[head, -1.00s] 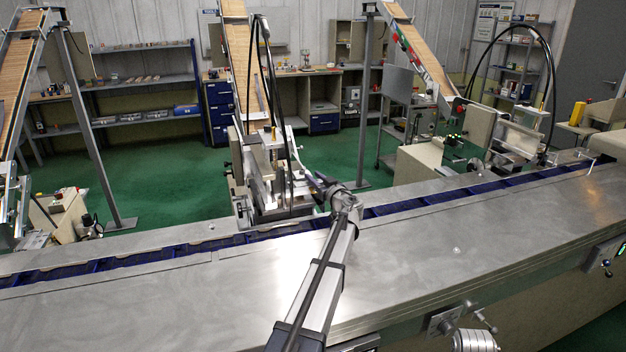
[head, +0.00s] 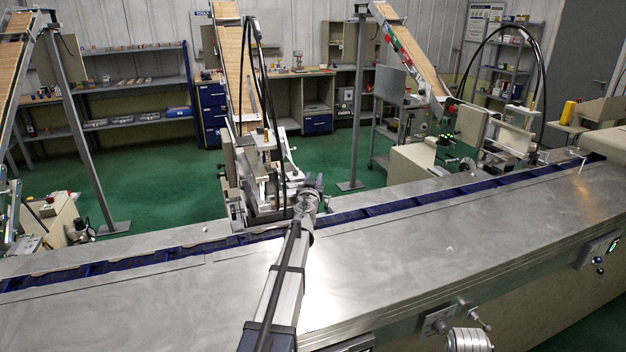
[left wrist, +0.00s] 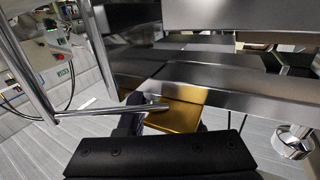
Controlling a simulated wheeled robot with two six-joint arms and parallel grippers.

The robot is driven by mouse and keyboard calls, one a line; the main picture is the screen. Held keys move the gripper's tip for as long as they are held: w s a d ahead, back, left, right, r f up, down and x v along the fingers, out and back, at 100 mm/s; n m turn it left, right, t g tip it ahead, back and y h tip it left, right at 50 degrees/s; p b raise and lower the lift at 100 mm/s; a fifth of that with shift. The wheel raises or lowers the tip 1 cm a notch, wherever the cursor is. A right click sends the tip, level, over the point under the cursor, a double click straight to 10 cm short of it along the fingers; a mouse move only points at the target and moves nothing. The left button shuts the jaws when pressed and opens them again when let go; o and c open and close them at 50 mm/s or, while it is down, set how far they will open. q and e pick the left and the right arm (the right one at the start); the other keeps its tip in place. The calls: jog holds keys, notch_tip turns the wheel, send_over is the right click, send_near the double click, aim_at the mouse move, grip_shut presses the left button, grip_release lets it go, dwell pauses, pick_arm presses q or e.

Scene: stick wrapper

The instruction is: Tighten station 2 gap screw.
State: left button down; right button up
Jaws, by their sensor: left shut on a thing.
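The middle feeding station (head: 268,185), with white and metal brackets under a sloping wooden chute, stands behind the conveyor. My left gripper (head: 313,184) is over the conveyor's far side, just right of this station. In the left wrist view, my gripper (left wrist: 183,122) has dark fingers on either side of a brass-coloured block (left wrist: 185,115) and is shut on it. A thin metal rod (left wrist: 110,110) ends in front of the block, below a metal plate. I cannot make out the gap screw for certain. My right gripper is not in view.
A steel conveyor top (head: 400,255) with a blue-lined channel (head: 390,208) runs across the front. Another station (head: 510,140) stands at right and one more at far left (head: 50,215). Black hoses (head: 280,110) hang close to my gripper. Green floor lies behind.

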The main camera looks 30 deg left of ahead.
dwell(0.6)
pick_arm(q)
jog(key=c, duration=0.6)
grip_release()
jog(key=shift+v, duration=3.9)
